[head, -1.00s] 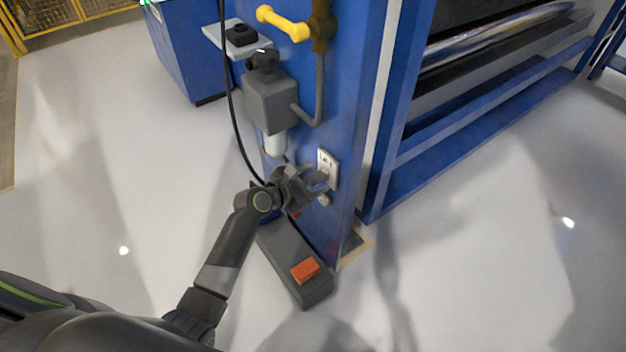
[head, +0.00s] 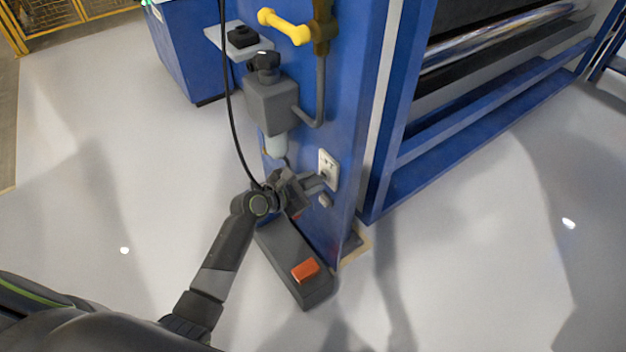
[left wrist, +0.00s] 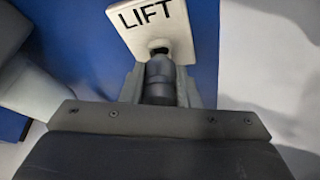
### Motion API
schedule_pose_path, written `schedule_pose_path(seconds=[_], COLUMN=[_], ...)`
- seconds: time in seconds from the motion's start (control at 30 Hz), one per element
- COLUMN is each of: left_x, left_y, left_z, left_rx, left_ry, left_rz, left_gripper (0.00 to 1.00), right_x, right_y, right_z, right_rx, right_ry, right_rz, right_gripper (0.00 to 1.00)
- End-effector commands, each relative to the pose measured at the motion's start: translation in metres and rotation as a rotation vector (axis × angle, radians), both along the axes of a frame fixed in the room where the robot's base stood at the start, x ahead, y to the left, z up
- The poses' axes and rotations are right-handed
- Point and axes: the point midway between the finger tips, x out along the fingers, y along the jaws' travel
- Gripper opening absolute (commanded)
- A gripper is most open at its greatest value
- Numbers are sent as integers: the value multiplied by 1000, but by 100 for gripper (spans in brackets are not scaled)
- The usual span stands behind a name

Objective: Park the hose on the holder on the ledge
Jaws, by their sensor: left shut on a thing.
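The black hose (head: 231,110) hangs from the top of the head view and curves down behind my left wrist. My left gripper (head: 314,184) is at the white LIFT plate on the blue post. In the left wrist view, its fingers are shut around a dark round hose end (left wrist: 159,82), which meets the LIFT plate (left wrist: 155,24) at its dark socket. Whether it is still seated there I cannot tell. The black holder (head: 241,36) sits on the pale ledge (head: 213,34) at the upper left of the post, empty as far as I see. My right gripper is out of view.
A grey filter unit (head: 270,103) with a clear bowl (head: 275,146) juts from the post above my gripper. A yellow handle (head: 284,24) sticks out higher up. A dark pedal box (head: 292,262) with an orange pedal lies below. The floor at left is open.

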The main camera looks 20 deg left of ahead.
Motion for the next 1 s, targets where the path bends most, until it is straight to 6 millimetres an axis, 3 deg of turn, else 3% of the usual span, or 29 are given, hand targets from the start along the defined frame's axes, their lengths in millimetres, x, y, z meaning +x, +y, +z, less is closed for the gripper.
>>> schedule_pose_path(seconds=[1.0], left_x=[-24], left_y=[19], left_z=[1], left_rx=[2], left_ry=[-1], left_rz=[0], left_gripper=[4], right_x=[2], right_y=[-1], right_z=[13], right_rx=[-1], right_ry=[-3], right_rz=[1], right_gripper=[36])
